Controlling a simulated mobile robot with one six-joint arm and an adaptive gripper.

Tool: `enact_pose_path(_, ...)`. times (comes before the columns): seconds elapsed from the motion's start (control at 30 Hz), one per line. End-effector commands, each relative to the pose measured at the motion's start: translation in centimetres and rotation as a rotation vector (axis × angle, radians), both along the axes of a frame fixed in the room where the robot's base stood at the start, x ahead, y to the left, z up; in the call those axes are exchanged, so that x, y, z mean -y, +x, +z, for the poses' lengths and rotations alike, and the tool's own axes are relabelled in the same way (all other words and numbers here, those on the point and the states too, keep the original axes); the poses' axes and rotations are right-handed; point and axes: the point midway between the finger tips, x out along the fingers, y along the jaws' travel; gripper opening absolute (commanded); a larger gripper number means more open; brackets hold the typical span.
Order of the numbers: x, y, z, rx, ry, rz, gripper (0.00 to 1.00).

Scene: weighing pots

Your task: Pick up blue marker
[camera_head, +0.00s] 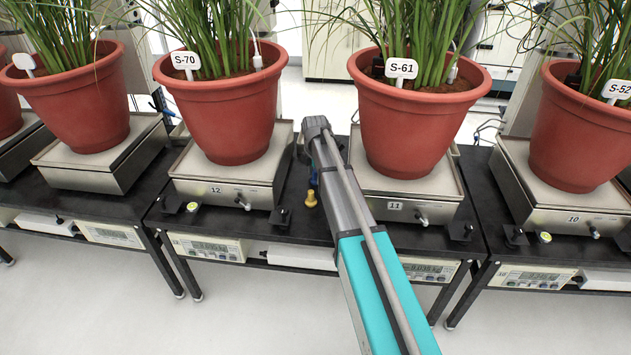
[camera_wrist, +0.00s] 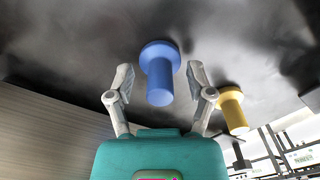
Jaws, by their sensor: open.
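The blue marker (camera_wrist: 160,82) is a peg with a wide round base, set on the black bench top; the wrist view shows the bench at the top of the picture. My gripper (camera_wrist: 160,78) is open, with one finger on each side of the blue marker. Gaps show between the marker and both fingers. In the head view my arm reaches between two scales and mostly hides the gripper and the blue marker.
A yellow marker (camera_wrist: 233,112) stands just right of my right finger; the head view shows it too (camera_head: 310,199). Scale 12 (camera_head: 232,193) with pot S-70 (camera_head: 225,115) and scale 11 (camera_head: 430,211) with pot S-61 (camera_head: 412,125) flank the narrow gap.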

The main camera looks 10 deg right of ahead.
Motion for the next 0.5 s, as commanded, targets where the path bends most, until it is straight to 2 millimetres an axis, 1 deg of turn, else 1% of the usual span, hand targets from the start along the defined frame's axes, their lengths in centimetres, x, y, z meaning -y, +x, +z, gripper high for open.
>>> enact_pose_path(0.4,0.01,0.00,0.03,0.000,0.000,0.000,0.69)
enact_pose_path(0.43,0.01,0.00,0.03,0.000,0.000,0.000,0.67)
enact_pose_path(0.5,0.01,0.00,0.03,0.000,0.000,0.000,0.54)
